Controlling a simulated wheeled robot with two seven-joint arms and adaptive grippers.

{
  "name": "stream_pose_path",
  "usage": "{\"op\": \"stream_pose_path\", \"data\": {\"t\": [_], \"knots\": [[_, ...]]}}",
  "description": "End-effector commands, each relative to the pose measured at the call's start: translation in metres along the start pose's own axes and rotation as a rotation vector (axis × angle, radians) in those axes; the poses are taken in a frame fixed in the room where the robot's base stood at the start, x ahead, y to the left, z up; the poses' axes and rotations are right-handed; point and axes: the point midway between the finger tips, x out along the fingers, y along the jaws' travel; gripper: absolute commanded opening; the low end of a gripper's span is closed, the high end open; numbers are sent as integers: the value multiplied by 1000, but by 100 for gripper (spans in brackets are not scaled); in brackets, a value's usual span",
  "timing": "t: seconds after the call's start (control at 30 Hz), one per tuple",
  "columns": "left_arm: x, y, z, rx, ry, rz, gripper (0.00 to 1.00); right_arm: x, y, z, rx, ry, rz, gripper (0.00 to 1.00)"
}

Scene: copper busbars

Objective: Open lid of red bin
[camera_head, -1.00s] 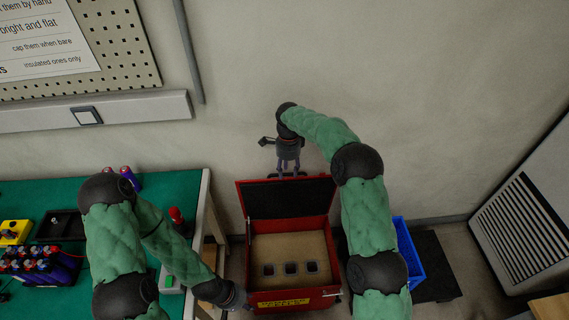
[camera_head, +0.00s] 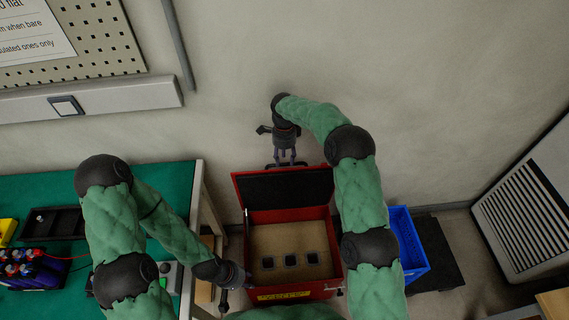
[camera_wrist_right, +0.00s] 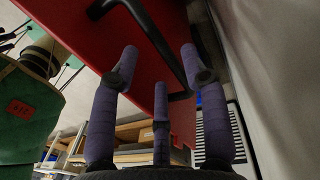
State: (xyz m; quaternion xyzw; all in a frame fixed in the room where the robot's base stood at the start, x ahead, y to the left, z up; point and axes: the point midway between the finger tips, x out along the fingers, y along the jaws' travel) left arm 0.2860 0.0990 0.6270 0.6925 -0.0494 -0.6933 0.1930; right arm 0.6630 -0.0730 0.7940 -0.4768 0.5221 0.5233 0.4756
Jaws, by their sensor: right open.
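The red bin (camera_head: 338,270) stands on the floor in the middle of the head view. Its lid (camera_head: 285,190) is raised, showing its dark inner face and leaving the inside visible. My right gripper (camera_head: 287,160) is open at the lid's upper edge, beside the black handle. In the right wrist view, its purple fingers (camera_wrist_right: 160,85) are spread near the black handle (camera_wrist_right: 158,40) and the red lid (camera_wrist_right: 85,35); I cannot tell whether they touch. My left gripper (camera_head: 236,277) is low at the bin's left front side; its fingers are not clear.
Several dark square openings (camera_head: 291,260) show in the bin's tan interior. A green workbench (camera_head: 170,180) stands left, holding a black tray (camera_head: 62,222) and other items. A blue crate (camera_head: 408,245) is right of the bin, behind my right arm. The wall is close behind the lid.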

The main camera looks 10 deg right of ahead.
Motion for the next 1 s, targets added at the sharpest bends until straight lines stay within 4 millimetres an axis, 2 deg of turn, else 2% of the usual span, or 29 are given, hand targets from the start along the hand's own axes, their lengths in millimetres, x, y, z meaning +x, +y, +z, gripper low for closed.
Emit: {"op": "stream_pose_path", "data": {"t": [0.03, 0.2, 0.53, 0.57, 0.7, 1.0], "knots": [[3, -1, 0, 0, 0, 0, 33, 8, 0, 0, 0, 0, 0, 46], [6, -2, 0, 0, 0, 0, 33, 20, 0, 0, 1, 0, -1, 46], [6, -2, 0, 0, 0, 0, 33, 22, 0, 0, 0, 0, -2, 46], [6, -2, 0, 0, 0, 0, 33, 22, 0, 0, 0, 0, -2, 40], [6, -2, 0, 0, 0, 0, 33, 21, 0, 0, 0, 0, -1, 0], [7, -2, 0, 0, 0, 0, 33, 22, 2, 0, -1, 1, -8, 0]]}}
